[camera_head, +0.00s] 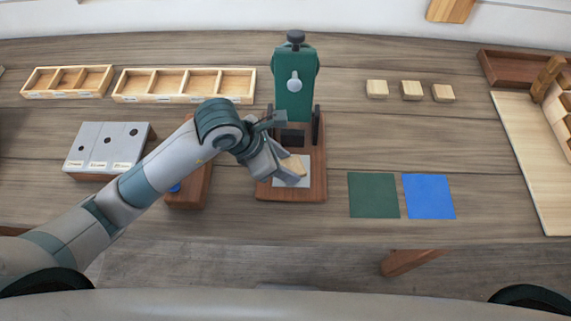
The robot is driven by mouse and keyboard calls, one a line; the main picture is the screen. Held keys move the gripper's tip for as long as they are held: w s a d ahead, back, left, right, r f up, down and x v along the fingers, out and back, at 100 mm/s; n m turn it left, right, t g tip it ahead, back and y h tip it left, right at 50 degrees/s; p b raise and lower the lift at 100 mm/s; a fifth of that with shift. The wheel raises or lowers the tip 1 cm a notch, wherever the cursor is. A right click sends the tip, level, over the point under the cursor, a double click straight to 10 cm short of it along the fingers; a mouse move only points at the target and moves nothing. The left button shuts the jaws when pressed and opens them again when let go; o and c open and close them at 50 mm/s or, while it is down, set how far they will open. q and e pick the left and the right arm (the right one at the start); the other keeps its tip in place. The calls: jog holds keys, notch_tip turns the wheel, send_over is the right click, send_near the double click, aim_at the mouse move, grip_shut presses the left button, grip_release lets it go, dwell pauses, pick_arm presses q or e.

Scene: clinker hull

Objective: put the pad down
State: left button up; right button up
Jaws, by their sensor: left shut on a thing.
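My left gripper (287,171) reaches in from the left and is shut on a small tan pad (296,164). The pad is over the pale grey plate (291,183) on the wooden base (313,190) of a green press (295,90). The gripper hides part of the pad and the plate. I cannot tell whether the pad touches the plate. My right gripper is out of view.
Three small wooden blocks (411,91) lie at the back right. A dark green square (374,195) and a blue square (428,196) lie right of the press. Divided wooden trays (185,98) stand at the back left. A grey block with holes (103,146) stands at left.

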pick_arm(q)
jog(key=shift+f, duration=0.1)
jog(key=o, duration=1)
jog(key=shift+o, duration=0.2)
